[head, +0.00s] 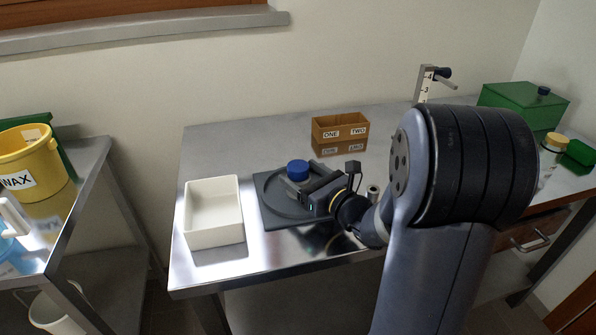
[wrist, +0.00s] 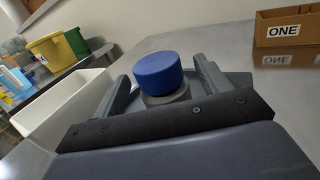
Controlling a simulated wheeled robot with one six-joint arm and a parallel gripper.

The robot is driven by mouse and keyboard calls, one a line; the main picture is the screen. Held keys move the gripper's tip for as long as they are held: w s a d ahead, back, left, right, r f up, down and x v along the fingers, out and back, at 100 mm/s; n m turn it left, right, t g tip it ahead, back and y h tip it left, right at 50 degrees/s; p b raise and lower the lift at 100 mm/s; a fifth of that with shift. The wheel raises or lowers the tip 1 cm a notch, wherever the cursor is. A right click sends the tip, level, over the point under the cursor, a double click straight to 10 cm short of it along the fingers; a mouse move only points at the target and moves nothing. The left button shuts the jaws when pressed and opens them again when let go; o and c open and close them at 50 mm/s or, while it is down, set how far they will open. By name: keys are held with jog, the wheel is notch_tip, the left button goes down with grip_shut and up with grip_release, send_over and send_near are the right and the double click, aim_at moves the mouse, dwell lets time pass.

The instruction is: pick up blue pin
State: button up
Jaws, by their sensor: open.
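The blue pin (head: 298,170) has a wide round blue top and stands upright over a dark grey mat or plate (head: 262,190) on the metal table. In the wrist view, the blue pin (wrist: 158,72) shows a grey lower part under its top. My gripper (head: 303,182) reaches in low from the right in the head view. Its jaws (wrist: 161,76) are open, with one finger on each side of the pin in the wrist view. A gap shows on both sides of the blue top. The pin's foot is hidden behind my gripper's body.
A white open bin (head: 213,240) stands left of the mat. A brown box labelled ONE and TWO (head: 340,145) stands behind. A small metal cylinder (head: 373,193) is beside my wrist. A green box (head: 522,100) is at the far right. A yellow bucket (head: 30,180) sits on another table.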

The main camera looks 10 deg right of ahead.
aim_at(294, 168)
jog(key=x, duration=0.3)
jog(key=shift+w+a, duration=0.1)
jog(key=shift+w, duration=0.1)
jog(key=c, duration=1.1)
